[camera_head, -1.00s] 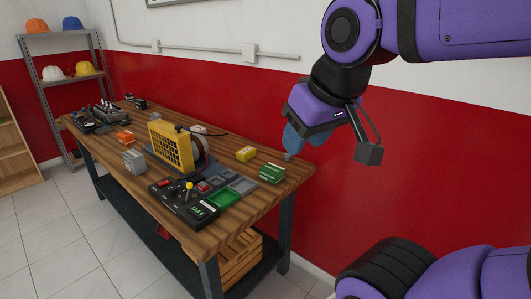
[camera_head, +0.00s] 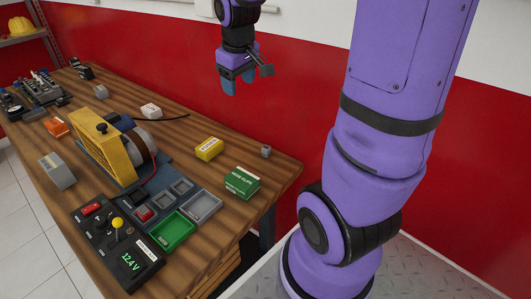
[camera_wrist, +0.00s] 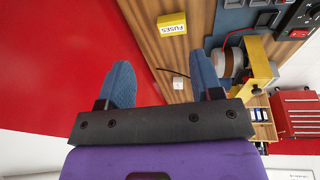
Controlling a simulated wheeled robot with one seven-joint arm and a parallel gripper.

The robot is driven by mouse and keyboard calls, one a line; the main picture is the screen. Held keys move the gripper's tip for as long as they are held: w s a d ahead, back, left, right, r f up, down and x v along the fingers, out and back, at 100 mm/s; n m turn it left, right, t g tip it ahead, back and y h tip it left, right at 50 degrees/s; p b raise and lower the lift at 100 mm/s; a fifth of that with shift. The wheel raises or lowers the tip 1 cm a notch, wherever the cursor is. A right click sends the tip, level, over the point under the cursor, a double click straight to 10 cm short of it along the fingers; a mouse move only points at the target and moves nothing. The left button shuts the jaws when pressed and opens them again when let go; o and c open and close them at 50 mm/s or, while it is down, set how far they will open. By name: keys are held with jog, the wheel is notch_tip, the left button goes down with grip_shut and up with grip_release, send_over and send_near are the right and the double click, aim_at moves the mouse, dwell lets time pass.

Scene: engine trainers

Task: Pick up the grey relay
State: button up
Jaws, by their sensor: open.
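A small grey block (camera_head: 265,151), possibly the grey relay, stands alone near the back right edge of the wooden table (camera_head: 225,215); it is too small to be sure. Another small grey piece (camera_head: 101,91) lies farther left, and a larger grey box (camera_head: 57,171) sits at the front edge. My gripper (camera_head: 229,88) is raised beyond the back edge of the table, apart from all of these. In the wrist view its two blue fingers (camera_wrist: 164,78) are spread wide with nothing held between them. I cannot make out the small grey block in that view.
A yellow fuses box (camera_head: 209,149), a green box (camera_head: 242,182) and a white block (camera_head: 151,110) stand around the yellow-framed trainer (camera_head: 103,150). Grey and green trays (camera_head: 173,231) lie in front. The red wall (camera_head: 300,75) is close behind the table.

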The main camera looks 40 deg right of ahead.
jog(key=w+d+f+g, duration=0.1)
jog(key=w+d+f, duration=0.2)
jog(key=d+f, duration=0.25)
jog(key=n+g+y, duration=0.1)
send_over(264, 146)
notch_tip(264, 146, down, 22)
jog(key=shift+s+r, duration=0.1)
jog(key=shift+r, duration=0.05)
jog(key=shift+f, duration=3.2)
jog(key=c, duration=1)
